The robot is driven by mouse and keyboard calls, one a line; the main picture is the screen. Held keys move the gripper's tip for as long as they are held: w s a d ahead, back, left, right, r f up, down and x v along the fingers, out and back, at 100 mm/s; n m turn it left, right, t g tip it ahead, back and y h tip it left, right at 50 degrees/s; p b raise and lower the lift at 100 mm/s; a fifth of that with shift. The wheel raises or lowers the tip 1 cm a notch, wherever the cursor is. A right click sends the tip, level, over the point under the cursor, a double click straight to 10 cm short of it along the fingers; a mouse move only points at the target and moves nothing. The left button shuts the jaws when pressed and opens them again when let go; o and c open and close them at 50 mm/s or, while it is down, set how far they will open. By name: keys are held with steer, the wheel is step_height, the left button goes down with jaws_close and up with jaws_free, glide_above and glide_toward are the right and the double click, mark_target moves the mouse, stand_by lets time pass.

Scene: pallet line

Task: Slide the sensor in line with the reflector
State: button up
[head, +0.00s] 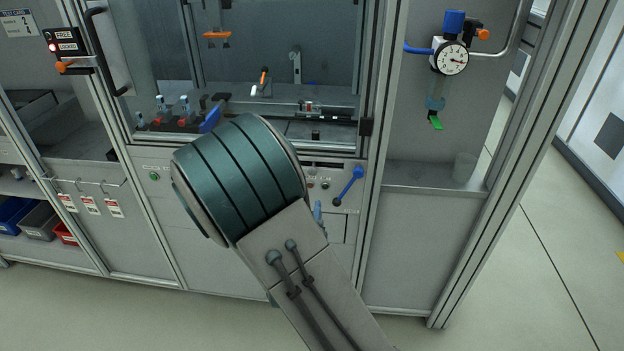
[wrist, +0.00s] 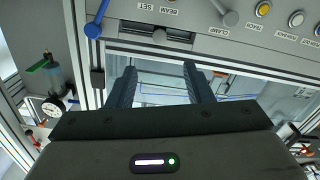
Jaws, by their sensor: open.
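In the wrist view my gripper (wrist: 159,74) is open and empty, with its two dark fingers pointing at the machine front. Just beyond the fingertips, a grey panel carries a slot (wrist: 188,40) with a small dark knob (wrist: 159,36) in it, beside the labels BEAM and SET. The fingers look apart from the knob. I cannot tell for sure which part is the sensor or the reflector. In the head view a small part with a red spot (head: 308,106) sits on a rail behind the window. My arm hides the gripper there.
A blue lever (head: 349,187) stands out from the panel; it also shows in the wrist view (wrist: 93,30). A grey lever (wrist: 231,18) is by the CLAMP label. A gauge (head: 453,59) hangs on the right. The floor at right is clear.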

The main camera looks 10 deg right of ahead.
steer(key=p+x, duration=0.1)
steer(key=x, duration=1.2)
steer(key=shift+w, duration=0.3)
steer(key=shift+d, duration=0.15)
jaws_close()
